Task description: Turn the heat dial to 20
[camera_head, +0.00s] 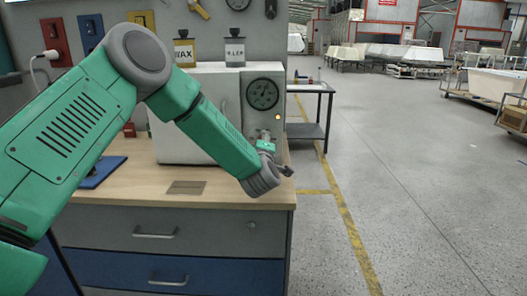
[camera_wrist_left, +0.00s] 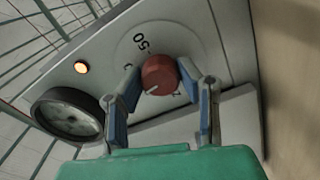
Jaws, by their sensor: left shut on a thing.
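The heat dial is a round red knob (camera_wrist_left: 160,73) on the pale front panel of an oven-like box (camera_head: 180,132). A white pointer line shows at its lower left edge in the left wrist view. Scale marks around it include "50" (camera_wrist_left: 142,42); other figures are partly hidden by the fingers. My left gripper (camera_wrist_left: 160,92) has its two blue fingers on opposite sides of the knob, shut on it. In the head view my left gripper (camera_head: 268,142) is at the box's lower right front, hiding the knob. My right gripper is not in view.
A round gauge (camera_head: 262,94) and a lit orange lamp (camera_head: 278,117) sit on the same panel. Two labelled jars, wax (camera_head: 184,52) and another (camera_head: 235,52), stand on the box. The wooden bench top (camera_head: 220,200) is mostly clear around a small grey plate (camera_head: 186,187).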

